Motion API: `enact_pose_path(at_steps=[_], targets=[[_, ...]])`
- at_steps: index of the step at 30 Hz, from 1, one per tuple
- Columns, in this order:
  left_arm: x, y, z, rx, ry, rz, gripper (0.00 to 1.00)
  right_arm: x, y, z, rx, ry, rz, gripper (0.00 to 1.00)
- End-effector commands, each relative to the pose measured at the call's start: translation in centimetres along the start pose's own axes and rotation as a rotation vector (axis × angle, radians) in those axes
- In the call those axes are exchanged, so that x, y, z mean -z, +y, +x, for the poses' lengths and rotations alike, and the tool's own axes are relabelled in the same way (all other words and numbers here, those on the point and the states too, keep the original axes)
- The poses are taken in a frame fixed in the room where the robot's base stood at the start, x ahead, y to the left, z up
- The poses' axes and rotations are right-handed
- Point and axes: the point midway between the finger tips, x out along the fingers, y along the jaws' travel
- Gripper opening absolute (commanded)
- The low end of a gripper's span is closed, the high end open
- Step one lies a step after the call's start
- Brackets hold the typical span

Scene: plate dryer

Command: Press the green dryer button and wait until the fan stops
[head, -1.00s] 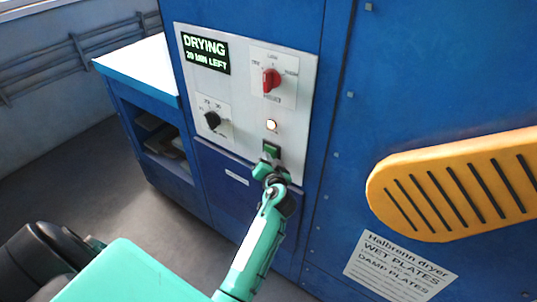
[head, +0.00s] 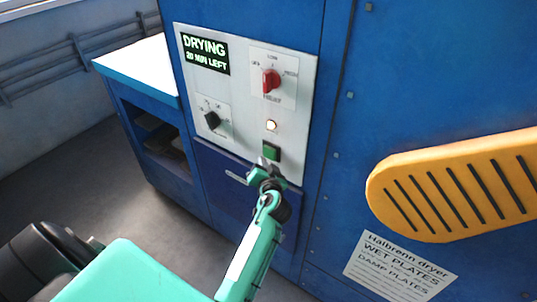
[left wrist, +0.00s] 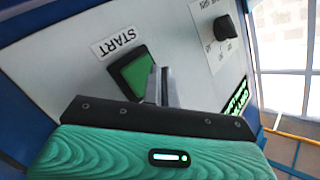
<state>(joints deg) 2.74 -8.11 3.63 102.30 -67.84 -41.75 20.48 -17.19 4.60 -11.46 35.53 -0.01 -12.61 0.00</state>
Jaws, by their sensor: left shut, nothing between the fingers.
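The green dryer button (head: 271,151) sits low on the light control panel (head: 226,113) of the blue dryer. In the left wrist view the green button (left wrist: 130,76) is beside a START label (left wrist: 119,41). My left gripper (head: 263,163) is shut and empty, its tips just below and left of the button in the head view. In the left wrist view its fingers (left wrist: 161,86) overlap the button's edge; I cannot tell if they touch it. The display (head: 205,54) reads DRYING, 20 MIN LEFT. A lamp (head: 271,125) above the button is lit. My right gripper is not in view.
A red knob (head: 271,80) and a black knob (head: 212,119) are on the panel. A yellow slotted part (head: 453,185) sticks out on the right, above a printed notice (head: 400,267). A white-topped side table (head: 140,71) stands left. Floor is clear at left.

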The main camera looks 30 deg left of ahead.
Motion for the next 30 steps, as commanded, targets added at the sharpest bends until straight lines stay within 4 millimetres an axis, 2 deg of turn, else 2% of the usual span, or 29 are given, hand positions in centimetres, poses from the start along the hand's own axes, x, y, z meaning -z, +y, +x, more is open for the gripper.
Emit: enact_pose_path(at_steps=[12,30], targets=[[-2.0,-2.0,-2.8,-0.001,0.000,0.001,0.00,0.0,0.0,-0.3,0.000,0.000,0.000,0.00],[-2.3,-2.2,-3.1,0.000,0.000,0.001,0.00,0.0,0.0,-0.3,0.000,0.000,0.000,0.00]])
